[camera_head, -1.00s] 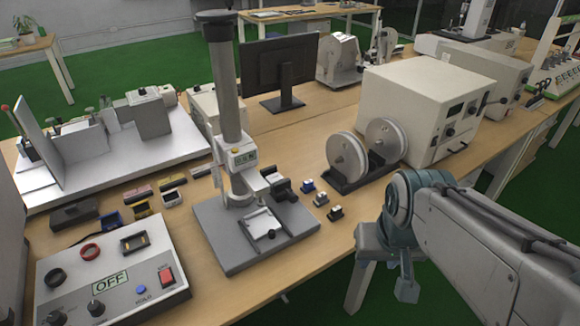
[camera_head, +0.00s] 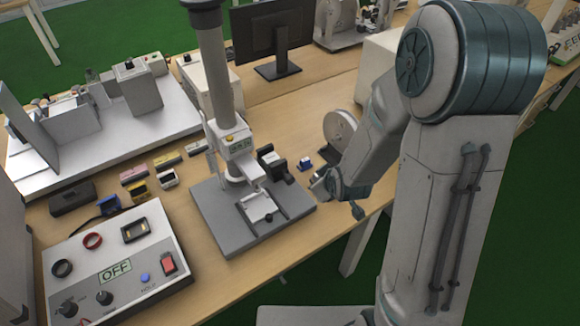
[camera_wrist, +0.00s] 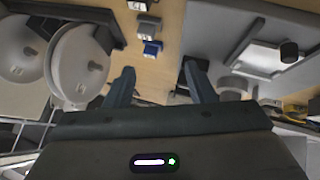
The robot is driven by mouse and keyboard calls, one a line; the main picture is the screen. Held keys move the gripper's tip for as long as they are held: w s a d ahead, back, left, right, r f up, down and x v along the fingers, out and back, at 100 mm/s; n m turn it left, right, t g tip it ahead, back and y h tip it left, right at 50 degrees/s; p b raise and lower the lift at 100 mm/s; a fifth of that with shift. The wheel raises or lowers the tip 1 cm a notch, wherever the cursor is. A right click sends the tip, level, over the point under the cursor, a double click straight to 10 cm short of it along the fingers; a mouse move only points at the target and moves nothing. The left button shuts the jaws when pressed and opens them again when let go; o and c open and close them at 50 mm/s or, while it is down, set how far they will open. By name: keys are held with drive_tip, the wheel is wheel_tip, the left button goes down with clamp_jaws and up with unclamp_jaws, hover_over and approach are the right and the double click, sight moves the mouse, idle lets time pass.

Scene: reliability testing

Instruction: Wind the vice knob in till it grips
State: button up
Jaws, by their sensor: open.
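The small vice (camera_head: 256,204) sits on the grey base plate of the test stand, with a pale plate on top. Its dark round knob (camera_head: 269,217) is on the near side. In the wrist view the vice (camera_wrist: 258,60) is at the upper right, with the knob (camera_wrist: 289,52) at its right. My gripper (camera_wrist: 159,84) is open and empty, its two fingers over bare table. In the head view my gripper (camera_head: 320,186) is right of the stand, apart from the knob. How far the vice jaws are apart cannot be told.
The stand's column (camera_head: 215,75) rises behind the vice. A blue block (camera_wrist: 152,48) and other small blocks lie near my fingers. Two white reels (camera_wrist: 80,60) stand at the wrist view's left. A control box (camera_head: 120,262) is left of the stand.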

sight(290, 182)
drive_tip(key=a+f+n+t+y+p, duration=0.1)
drive_tip(key=a+f+p, duration=0.1)
drive_tip(key=a+f+n+t+y+p, duration=0.1)
drive_tip(key=a+f+n+p, duration=0.1)
drive_tip(key=shift+a+f+t, duration=0.2)
drive_tip(key=shift+a+t, duration=0.2)
drive_tip(key=s+a+n+t+p, duration=0.1)
drive_tip(key=s+n+t+p, duration=0.1)
drive_tip(key=s+t+p, duration=0.35)
drive_tip(key=shift+g, duration=0.85)
drive_tip(key=b+x, duration=0.2)
drive_tip(key=b, duration=0.2)
drive_tip(key=b+x, duration=0.2)
drive_tip(key=b, duration=0.1)
drive_tip(key=shift+a+f+b, duration=0.2)
drive_tip(key=shift+f+b, duration=0.15)
drive_tip(key=b+x, duration=0.6)
drive_tip(key=b, duration=0.5)
drive_tip(key=shift+a, duration=0.1)
drive_tip(key=shift+w+r, duration=0.15)
drive_tip(key=shift+w, duration=0.05)
drive_tip(key=shift+p+x, duration=0.4)
drive_tip(key=shift+x, duration=0.75)
